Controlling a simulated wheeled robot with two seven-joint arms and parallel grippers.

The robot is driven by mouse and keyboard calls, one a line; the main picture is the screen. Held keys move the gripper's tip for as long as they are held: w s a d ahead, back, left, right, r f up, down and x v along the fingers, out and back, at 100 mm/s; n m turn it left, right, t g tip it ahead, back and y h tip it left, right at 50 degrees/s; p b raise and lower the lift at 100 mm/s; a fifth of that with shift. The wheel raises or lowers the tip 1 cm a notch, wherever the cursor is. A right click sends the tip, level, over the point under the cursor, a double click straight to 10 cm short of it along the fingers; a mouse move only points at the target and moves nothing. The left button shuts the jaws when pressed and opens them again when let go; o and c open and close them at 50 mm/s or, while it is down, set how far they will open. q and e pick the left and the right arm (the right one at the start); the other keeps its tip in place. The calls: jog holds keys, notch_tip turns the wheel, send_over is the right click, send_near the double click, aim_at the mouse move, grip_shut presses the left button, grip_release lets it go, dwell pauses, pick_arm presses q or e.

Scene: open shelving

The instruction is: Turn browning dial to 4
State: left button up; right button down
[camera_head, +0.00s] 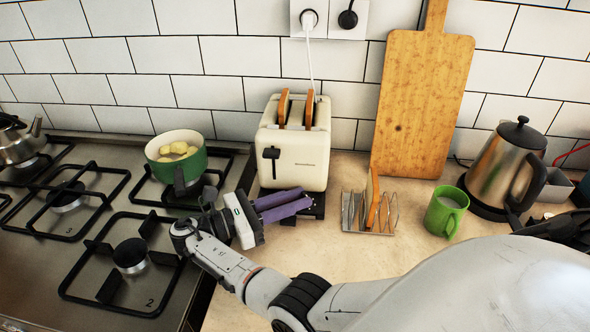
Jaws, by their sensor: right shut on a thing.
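A cream toaster (300,158) stands on the counter against the tiled wall, with two slices of bread (283,108) sticking up from its slots. Its dark lever (271,157) shows on the left of the front face. My right gripper (304,200) has purple fingers, close together, across the lower front of the toaster. It is shut on the browning dial, which the fingers hide; its number setting cannot be read. My left gripper is not in view.
A green pot (178,162) sits on the gas hob (50,268) left of the toaster. A wire toast rack (356,213), a green mug (446,211) and a kettle (501,170) stand to the right. A cutting board (421,105) leans on the wall.

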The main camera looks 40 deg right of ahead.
jog(key=shift+g, duration=0.3)
jog(key=c, duration=1.6)
grip_release()
